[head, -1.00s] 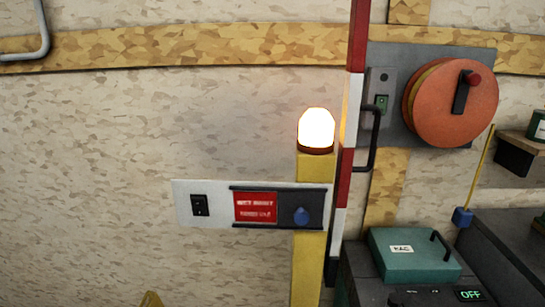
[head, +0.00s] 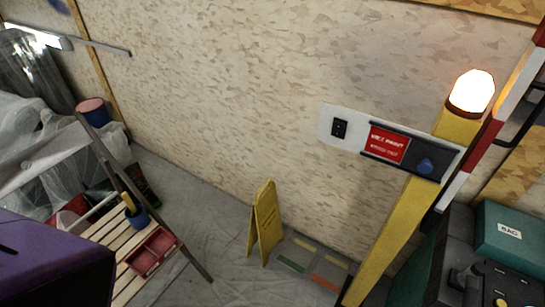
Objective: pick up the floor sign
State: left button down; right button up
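The yellow floor sign (head: 265,222) stands upright on the sheeted floor near the wall, in the middle of the head view. It is a folding A-shape seen at an angle, and its lettering is too small to read. Nothing is touching it that I can see. Neither of my grippers shows in the head view.
A slatted wooden stand (head: 130,245) with a red tray (head: 152,251) and a blue pot (head: 138,217) is at the left. A purple box-like thing (head: 55,265) fills the lower left. A yellow post (head: 395,235) with a lit lamp (head: 472,92) stands at the right. Coloured strips (head: 327,283) lie beside the sign.

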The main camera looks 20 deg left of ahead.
aim_at(266, 226)
jog(key=u, duration=0.8)
jog(key=i+j+z, duration=0.2)
jog(key=j+z, duration=0.15)
jog(key=i+j+z, duration=0.1)
jog(key=j+z, duration=0.25)
jog(key=j, duration=0.2)
jog(key=j+z, duration=0.4)
jog(key=i+j, duration=0.05)
jog(key=j, duration=0.1)
